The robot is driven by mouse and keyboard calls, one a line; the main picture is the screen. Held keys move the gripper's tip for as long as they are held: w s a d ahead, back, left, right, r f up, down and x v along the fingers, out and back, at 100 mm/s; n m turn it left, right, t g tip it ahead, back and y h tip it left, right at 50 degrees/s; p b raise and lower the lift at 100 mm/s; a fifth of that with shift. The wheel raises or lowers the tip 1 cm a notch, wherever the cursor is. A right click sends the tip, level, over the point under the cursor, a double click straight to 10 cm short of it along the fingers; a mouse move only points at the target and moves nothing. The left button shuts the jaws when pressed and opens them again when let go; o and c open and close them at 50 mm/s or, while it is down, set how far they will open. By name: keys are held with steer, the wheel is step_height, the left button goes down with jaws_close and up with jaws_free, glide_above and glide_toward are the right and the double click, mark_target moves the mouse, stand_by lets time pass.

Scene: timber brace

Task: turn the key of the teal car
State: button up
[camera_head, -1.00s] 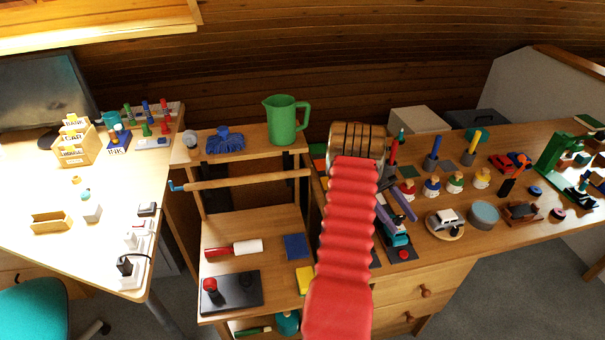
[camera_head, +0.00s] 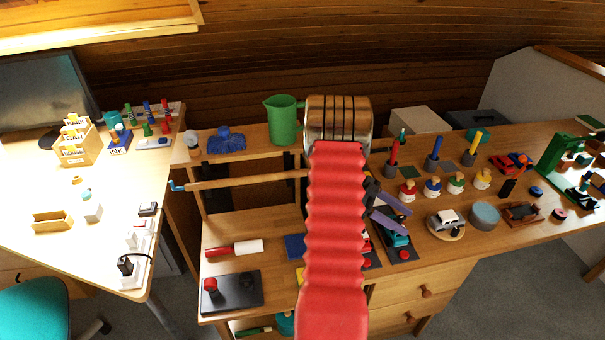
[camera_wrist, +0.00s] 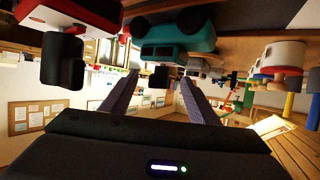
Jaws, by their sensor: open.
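The teal car (camera_head: 394,239) stands on a dark base at the front of the right bench, partly covered by my gripper. In the wrist view, which is upside down, the teal car (camera_wrist: 181,36) is at the top centre, just beyond the fingertips. My gripper (camera_head: 392,218) is open and empty, with its two purple fingers spread close to the car. Its fingers also show apart in the wrist view (camera_wrist: 160,80). I cannot clearly make out the key; a small dark piece (camera_wrist: 158,78) shows near the car between the fingers.
A red car (camera_head: 367,246) is just left of the teal one, largely hidden by my arm. A grey-and-white car (camera_head: 446,221) on a round wooden base is to the right. Coloured peg figures (camera_head: 432,186) stand behind. Drawers (camera_head: 425,292) are below the bench edge.

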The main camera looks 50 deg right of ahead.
steer(key=shift+n+t+h, duration=1)
steer(key=shift+n+h, duration=0.7)
steer(key=shift+n+t+h, duration=1)
steer(key=shift+n+h, duration=0.7)
